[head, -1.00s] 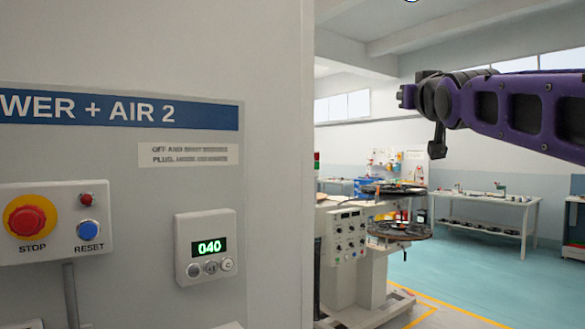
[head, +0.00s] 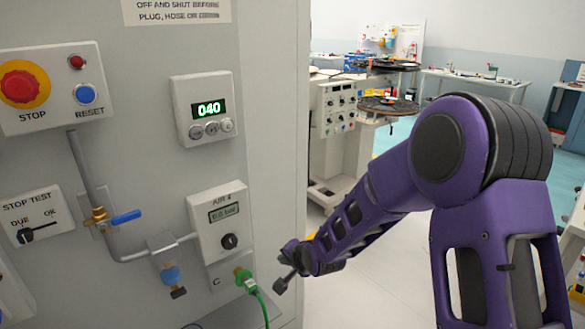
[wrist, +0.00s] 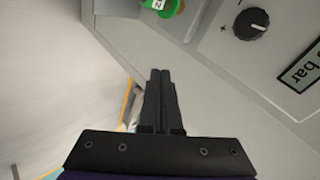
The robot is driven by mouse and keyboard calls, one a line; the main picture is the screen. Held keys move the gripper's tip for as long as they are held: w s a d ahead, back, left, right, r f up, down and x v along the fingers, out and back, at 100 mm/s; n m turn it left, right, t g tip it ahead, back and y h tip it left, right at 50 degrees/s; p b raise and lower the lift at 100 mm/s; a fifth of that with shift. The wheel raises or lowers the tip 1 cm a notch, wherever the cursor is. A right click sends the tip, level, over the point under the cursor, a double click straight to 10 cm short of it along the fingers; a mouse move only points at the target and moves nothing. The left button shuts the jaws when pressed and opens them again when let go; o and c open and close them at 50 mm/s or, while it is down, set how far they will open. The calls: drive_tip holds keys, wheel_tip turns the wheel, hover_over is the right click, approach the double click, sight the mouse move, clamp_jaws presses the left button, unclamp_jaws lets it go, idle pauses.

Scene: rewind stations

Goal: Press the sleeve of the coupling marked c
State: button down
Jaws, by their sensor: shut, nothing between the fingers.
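The coupling marked C (head: 242,277) is on the cabinet face, low down. It is green and brass-coloured, with a green hose (head: 262,306) hanging from it. The letter C (head: 216,282) is on the plate to its left. In the wrist view a green and brass part of the coupling (wrist: 162,7) shows at the top edge, cut off by the frame. My gripper (head: 283,285) is a little right of the coupling and apart from it. Its two dark fingers (wrist: 160,76) are closed together with nothing between them.
Above the coupling is a regulator panel (head: 220,225) with a black knob (wrist: 251,24). To the left are a pipe with a blue-handled valve (head: 112,219), a blue filter (head: 170,273) and a stop button (head: 22,86). Open floor lies right of the cabinet.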

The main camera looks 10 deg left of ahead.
drive_tip(key=s+a+f+m+g+y, duration=0.1)
drive_tip(key=s+m, duration=0.1)
drive_tip(key=s, duration=0.5)
drive_tip(key=shift+a+f, duration=0.25)
drive_tip(key=shift+a, duration=0.1)
drive_tip(key=shift+w+f, duration=0.1)
drive_tip(key=shift+f, duration=0.05)
